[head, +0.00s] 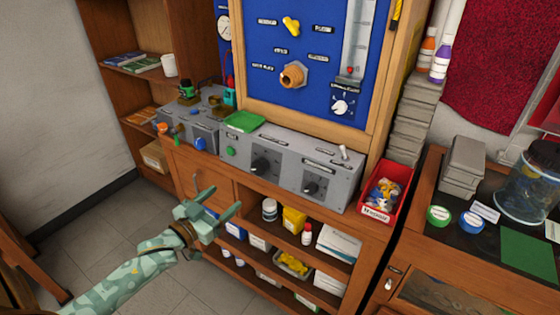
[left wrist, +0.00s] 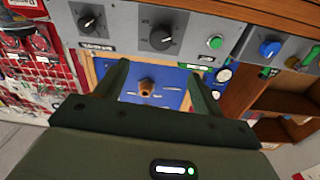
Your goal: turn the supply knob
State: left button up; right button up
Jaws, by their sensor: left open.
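The labels are too small to read, so I cannot tell which control is the supply knob. A grey bench unit carries a larger black knob (head: 262,164) and a smaller black knob (head: 311,188). In the left wrist view they show as the larger knob (left wrist: 161,37) and the smaller knob (left wrist: 90,22). A blue knob (head: 199,144) is on the grey unit further left. A yellow handle (head: 291,25) is on the blue panel (head: 262,47). My left gripper (head: 226,199) is open and empty, below and in front of the grey units, touching no knob. My right gripper is not in view.
A green button (head: 231,152) is left of the larger black knob. A red bin (head: 384,192) stands right of the grey unit. Open shelves (head: 325,262) with bottles and boxes lie below the bench top. A brass fitting (head: 293,75) sticks out of the blue panel.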

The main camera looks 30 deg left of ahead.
aim_at(257, 169)
pick_arm(q)
jog(key=w+b, duration=0.1)
jog(key=w, duration=0.3)
jog(key=w+b, duration=0.2)
jog(key=w, duration=0.3)
jog(key=w+d+b, duration=0.1)
jog(key=w, duration=0.4)
jog(key=shift+w+d+f, duration=0.1)
jog(key=shift+w+f, duration=0.05)
jog(key=shift+w, duration=0.75)
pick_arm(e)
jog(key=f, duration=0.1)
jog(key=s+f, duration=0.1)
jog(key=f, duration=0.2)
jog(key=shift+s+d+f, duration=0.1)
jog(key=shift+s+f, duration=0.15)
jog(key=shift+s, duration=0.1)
pick_arm(q)
jog(key=shift+d, duration=0.1)
jog(key=c, duration=1)
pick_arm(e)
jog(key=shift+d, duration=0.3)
